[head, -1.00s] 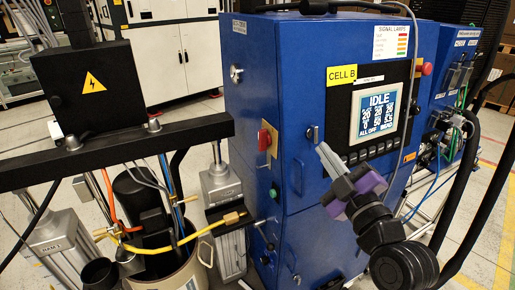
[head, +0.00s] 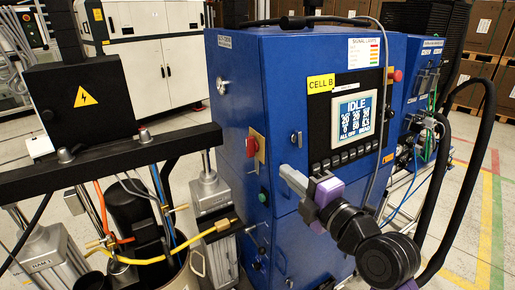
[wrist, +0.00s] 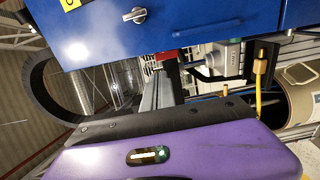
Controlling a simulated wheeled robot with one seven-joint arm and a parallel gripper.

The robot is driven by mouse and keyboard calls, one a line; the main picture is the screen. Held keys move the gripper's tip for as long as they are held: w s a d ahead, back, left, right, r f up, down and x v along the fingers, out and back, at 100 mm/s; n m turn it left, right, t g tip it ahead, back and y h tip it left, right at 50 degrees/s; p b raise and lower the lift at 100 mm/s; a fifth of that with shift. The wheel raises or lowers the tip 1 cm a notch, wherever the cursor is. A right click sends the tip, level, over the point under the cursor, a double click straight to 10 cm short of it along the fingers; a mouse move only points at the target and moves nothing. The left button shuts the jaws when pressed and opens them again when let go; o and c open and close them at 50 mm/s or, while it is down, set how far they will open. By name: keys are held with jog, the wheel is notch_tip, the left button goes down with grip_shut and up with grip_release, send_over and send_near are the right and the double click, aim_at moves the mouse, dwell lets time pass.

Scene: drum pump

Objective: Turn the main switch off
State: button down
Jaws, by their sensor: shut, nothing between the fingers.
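The main switch (head: 252,145) is a red rotary handle on a yellow plate, on the narrow left face of the blue cabinet. Its handle looks roughly upright. My gripper (head: 283,169) is to the right of the switch and a little lower in the head view, in front of the cabinet's front edge. Its pale fingers are together and empty, pointing left, and appear apart from the switch.
The blue cabinet (head: 290,80) carries an IDLE screen (head: 359,117), a small rotary knob (head: 296,139) and a green button (head: 263,196). A black beam (head: 110,160) and a drum (head: 185,275) with hoses stand to the left. Some room is left between beam and cabinet.

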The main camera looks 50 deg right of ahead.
jog(key=shift+w+b, duration=1.2)
jog(key=shift+b, duration=1.1)
jog(key=p, duration=0.2)
send_near(251, 142)
jog(key=x, duration=0.5)
jog(key=shift+w+d, duration=0.15)
jog(key=shift+w, duration=0.05)
jog(key=shift+w+d+p, duration=0.2)
jog(key=shift+w+p, duration=0.1)
jog(key=shift+w, duration=0.4)
jog(key=shift+d, duration=0.15)
jog(key=shift+r+g, duration=0.1)
jog(key=shift+g, duration=0.2)
